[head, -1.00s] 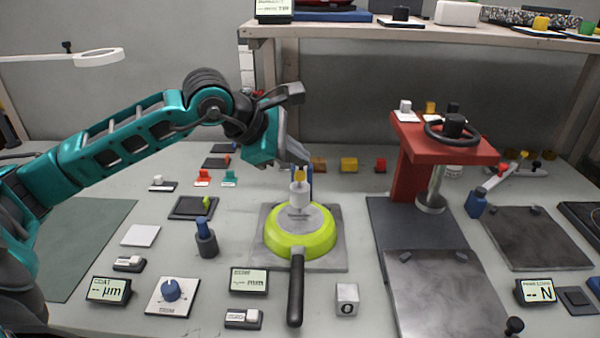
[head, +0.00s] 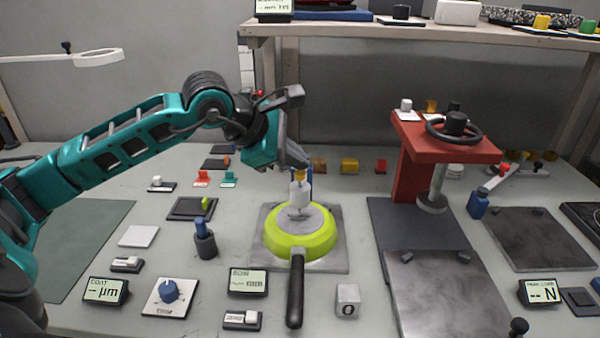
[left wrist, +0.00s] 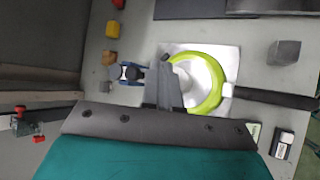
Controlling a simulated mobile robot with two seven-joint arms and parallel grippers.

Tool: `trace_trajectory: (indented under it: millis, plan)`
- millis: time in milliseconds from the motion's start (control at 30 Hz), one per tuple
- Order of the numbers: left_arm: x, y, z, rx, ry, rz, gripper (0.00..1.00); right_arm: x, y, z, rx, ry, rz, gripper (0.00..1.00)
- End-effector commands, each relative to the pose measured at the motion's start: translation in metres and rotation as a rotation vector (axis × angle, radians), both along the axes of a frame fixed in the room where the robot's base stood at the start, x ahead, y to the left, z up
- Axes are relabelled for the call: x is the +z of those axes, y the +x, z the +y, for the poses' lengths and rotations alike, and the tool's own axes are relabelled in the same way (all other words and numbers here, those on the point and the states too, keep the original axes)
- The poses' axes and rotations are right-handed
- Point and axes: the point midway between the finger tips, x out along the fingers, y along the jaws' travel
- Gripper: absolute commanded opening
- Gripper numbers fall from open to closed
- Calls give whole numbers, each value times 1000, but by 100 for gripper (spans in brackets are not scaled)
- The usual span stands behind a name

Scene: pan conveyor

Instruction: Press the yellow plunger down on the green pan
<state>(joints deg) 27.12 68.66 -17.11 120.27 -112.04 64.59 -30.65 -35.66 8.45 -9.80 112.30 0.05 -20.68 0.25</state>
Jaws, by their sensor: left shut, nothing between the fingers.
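The green pan (head: 284,238) lies upside down on a grey metal plate (head: 335,262), its black handle (head: 295,292) toward me. It also shows in the left wrist view (left wrist: 215,101). A white gauge cylinder (head: 299,193) with the yellow plunger (head: 300,176) on top stands over the pan's middle. My left gripper (head: 303,164) is shut and empty, its fingertips right at the plunger's top. I cannot tell whether they touch. In the left wrist view, the fingers (left wrist: 167,88) hide the plunger. My right gripper is not in view.
A blue post (head: 310,183) stands just behind the gauge. A red press (head: 445,145) with a black wheel stands to the right.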

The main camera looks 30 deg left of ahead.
Motion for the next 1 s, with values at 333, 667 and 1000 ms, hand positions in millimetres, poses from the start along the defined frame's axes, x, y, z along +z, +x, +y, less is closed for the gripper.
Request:
trace_trajectory:
  millis: [333,667,1000]
  plan:
    - [-4,0,0,0,0,0,0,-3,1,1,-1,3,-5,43]
    - [-8,0,0,0,0,0,0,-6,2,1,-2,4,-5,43]
    - [-12,0,0,0,1,1,0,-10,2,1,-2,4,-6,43]
